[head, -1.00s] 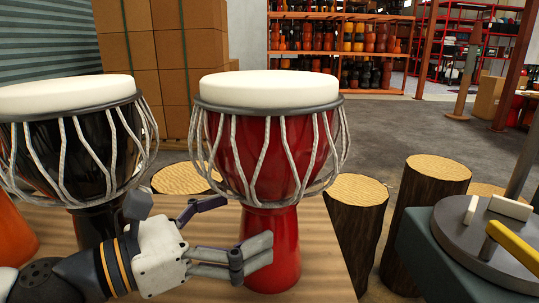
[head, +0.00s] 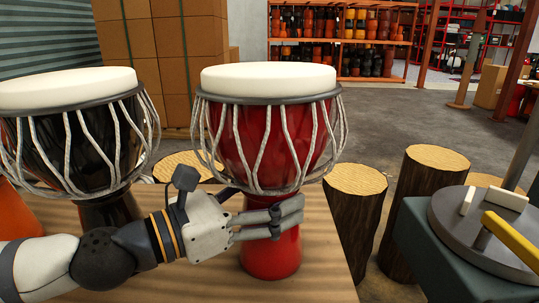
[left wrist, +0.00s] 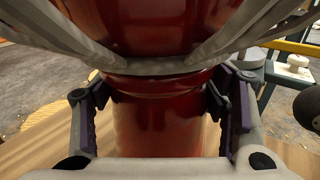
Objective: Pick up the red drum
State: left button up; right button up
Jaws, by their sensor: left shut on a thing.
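The red drum (head: 268,140) has a white head, a grey rim and pale ropes, and stands upright on the wooden tabletop (head: 325,270). My left gripper (head: 262,210) is shut on its narrow red lower part, just below the bowl. In the head view one finger side crosses the front of the drum and the other is mostly hidden behind it. In the left wrist view the drum's red stem (left wrist: 165,125) fills the space between the two finger sides. My right gripper is not in view.
A black drum (head: 75,150) stands close on the left, behind my left arm. An orange thing (head: 18,215) shows at the left edge. Log stumps (head: 355,180) stand beyond the table's right edge. A turntable-like machine (head: 480,225) is at the right.

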pick_arm(q)
jog(key=shift+r, duration=0.25)
notch_tip(320, 180, up, 28)
jog(key=p, duration=0.9)
jog(key=shift+f+p, duration=0.1)
jog(key=shift+p, duration=0.3)
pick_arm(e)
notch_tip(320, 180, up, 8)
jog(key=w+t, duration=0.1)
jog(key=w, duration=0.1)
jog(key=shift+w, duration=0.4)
